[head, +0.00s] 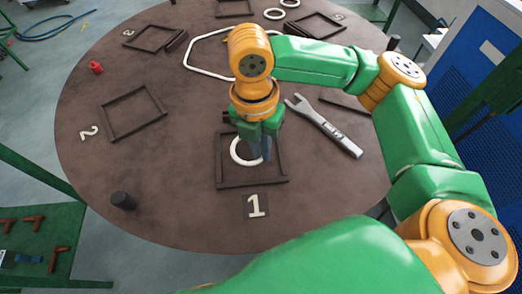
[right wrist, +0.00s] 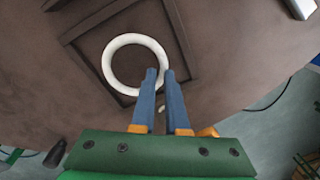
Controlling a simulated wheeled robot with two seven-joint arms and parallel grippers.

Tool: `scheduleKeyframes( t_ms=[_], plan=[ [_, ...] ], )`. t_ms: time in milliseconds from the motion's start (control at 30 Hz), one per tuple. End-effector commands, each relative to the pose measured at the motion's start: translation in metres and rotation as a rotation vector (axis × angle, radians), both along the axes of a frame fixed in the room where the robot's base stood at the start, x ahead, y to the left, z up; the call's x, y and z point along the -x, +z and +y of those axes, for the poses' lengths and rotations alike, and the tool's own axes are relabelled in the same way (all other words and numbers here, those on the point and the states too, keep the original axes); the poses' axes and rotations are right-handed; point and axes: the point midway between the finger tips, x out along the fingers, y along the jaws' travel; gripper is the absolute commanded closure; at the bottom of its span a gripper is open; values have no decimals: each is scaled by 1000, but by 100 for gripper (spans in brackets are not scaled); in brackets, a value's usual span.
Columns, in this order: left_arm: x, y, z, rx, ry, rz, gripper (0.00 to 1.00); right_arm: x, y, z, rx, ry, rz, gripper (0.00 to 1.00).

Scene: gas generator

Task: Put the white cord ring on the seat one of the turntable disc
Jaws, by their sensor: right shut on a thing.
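The turntable disc (head: 165,205) is a large round brown top. Seat one (head: 250,183) is a dark square frame on it, beside the plate marked 1 (head: 256,206). The white cord ring (head: 234,149) appears inside the outline of this frame, lying roughly flat. My right gripper (head: 264,154) points down over the frame and is shut on the ring's edge. In the right wrist view the ring (right wrist: 107,65) extends out from between the blue fingertips (right wrist: 160,73), with the frame's bars around it. I cannot tell whether the ring touches the disc. My left gripper is out of view.
A grey wrench (head: 326,126) lies right of seat one. A black cylinder (head: 123,201) stands at the front left. An empty frame (head: 134,113) sits by the 2.

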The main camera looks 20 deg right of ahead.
Motion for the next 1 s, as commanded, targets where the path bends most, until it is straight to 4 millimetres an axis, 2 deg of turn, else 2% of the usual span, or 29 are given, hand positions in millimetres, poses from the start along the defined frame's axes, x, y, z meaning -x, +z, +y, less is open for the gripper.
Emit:
scheduleKeyframes(
  t_ms=[33,100,400,433,500,533,867,1000],
  plan=[
    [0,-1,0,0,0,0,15,1,-11,0,1,1,4,100],
    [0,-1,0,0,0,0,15,1,-19,0,1,3,2,100],
    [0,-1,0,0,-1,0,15,1,-21,1,0,2,0,100],
    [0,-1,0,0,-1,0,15,0,-21,1,0,2,0,80],
    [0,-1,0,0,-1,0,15,0,-21,1,0,2,0,61],
    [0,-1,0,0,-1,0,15,0,-21,1,0,2,0,58],
    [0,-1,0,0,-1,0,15,0,-17,1,-1,2,-1,58],
    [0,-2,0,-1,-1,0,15,-2,8,2,-2,2,-5,58]
  ],
)
